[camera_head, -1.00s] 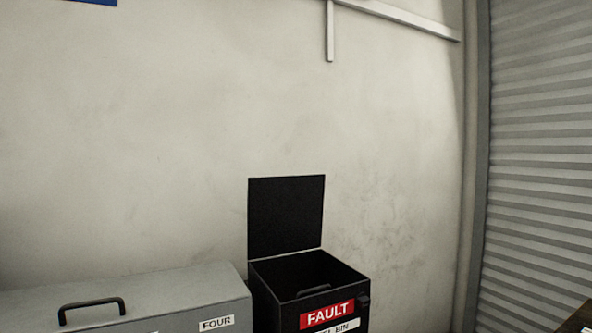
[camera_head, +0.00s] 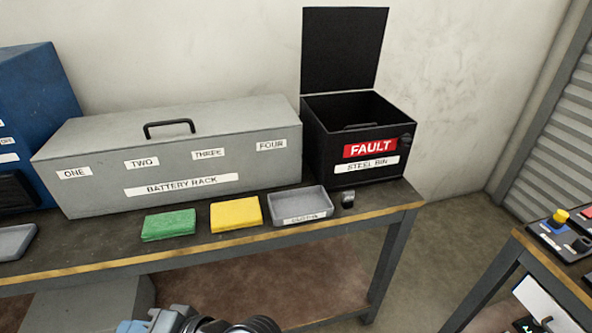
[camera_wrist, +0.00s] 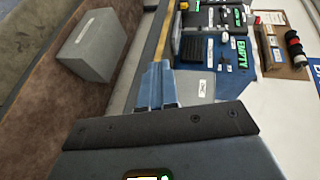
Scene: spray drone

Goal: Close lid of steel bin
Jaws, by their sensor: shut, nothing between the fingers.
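The steel bin is a black box (camera_head: 320,152) with a red FAULT label and a white STEEL BIN label, at the right end of the bench in the head view. Its flat black lid (camera_head: 343,50) stands upright at the back edge, so the bin is open. A dark bar shows inside the opening. In the wrist view my gripper (camera_wrist: 158,70) is shut and empty, its blue fingers together. It is well away from the bin, and the bin is not in the wrist view. Part of my arm shows at the bottom of the head view.
The bench's front edge (camera_head: 130,262) runs below the bin. A grey battery rack (camera_head: 230,165) stands left of the bin. A green block (camera_head: 168,224), a yellow block (camera_head: 236,214) and a grey tray (camera_head: 318,203) lie in front. Another table (camera_head: 540,250) stands at right, across a floor gap.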

